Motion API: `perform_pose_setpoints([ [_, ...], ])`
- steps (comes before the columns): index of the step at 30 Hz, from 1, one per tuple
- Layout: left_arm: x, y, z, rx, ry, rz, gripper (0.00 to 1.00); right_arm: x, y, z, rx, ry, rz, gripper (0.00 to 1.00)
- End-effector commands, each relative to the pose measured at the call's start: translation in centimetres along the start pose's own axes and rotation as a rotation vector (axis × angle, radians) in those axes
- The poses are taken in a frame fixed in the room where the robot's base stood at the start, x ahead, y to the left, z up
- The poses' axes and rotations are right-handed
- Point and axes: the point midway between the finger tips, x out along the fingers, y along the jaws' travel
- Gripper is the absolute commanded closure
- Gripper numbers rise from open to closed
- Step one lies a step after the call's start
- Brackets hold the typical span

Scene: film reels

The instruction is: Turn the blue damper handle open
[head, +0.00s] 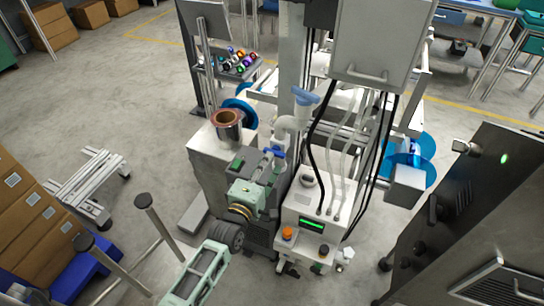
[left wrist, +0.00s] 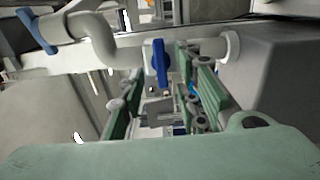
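A blue handle (head: 273,152) sits on the pale pipe valve at the front of the machine. It also shows in the left wrist view (left wrist: 161,62), standing lengthwise between the far ends of my fingers. My left gripper (head: 254,164), with green finger pads, is open and points at this handle; it also shows in the left wrist view (left wrist: 160,82). A gap shows on both sides of the handle. I cannot tell whether it is inside the fingertips or just beyond them. A second, lighter blue handle (head: 304,96) tops the pipe above. My right gripper is out of view.
A white control box (head: 312,222) with a green display stands right of the gripper. Black and clear hoses (head: 335,160) hang above it. A dark cabinet (head: 470,215) is at right. Floor at left is partly clear.

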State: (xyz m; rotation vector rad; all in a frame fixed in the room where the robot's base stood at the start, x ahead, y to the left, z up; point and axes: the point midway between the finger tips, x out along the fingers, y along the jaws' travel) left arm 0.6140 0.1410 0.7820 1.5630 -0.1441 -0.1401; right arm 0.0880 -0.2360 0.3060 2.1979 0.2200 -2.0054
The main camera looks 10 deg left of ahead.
Motion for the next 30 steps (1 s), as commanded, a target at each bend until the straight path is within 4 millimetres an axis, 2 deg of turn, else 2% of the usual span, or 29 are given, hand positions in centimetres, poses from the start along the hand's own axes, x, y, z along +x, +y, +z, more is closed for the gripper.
perform_pose_setpoints([
  [3, 2.0, 0.0, 0.0, 0.001, 0.000, -0.001, 0.70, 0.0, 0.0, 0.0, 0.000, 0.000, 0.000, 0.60],
  [7, 3.4, -0.1, 0.0, 0.002, 0.000, -0.001, 0.70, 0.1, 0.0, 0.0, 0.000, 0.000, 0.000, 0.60],
  [18, 4.0, -0.1, 0.0, 0.002, 0.000, -0.003, 0.70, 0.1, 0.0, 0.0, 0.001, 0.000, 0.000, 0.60],
  [28, 3.9, -0.2, 0.0, 0.003, 0.000, -0.005, 0.98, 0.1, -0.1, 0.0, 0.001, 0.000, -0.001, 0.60],
  [30, 3.9, -0.3, 0.0, 0.003, -0.001, -0.006, 1.00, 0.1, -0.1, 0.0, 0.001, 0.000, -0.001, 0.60],
])
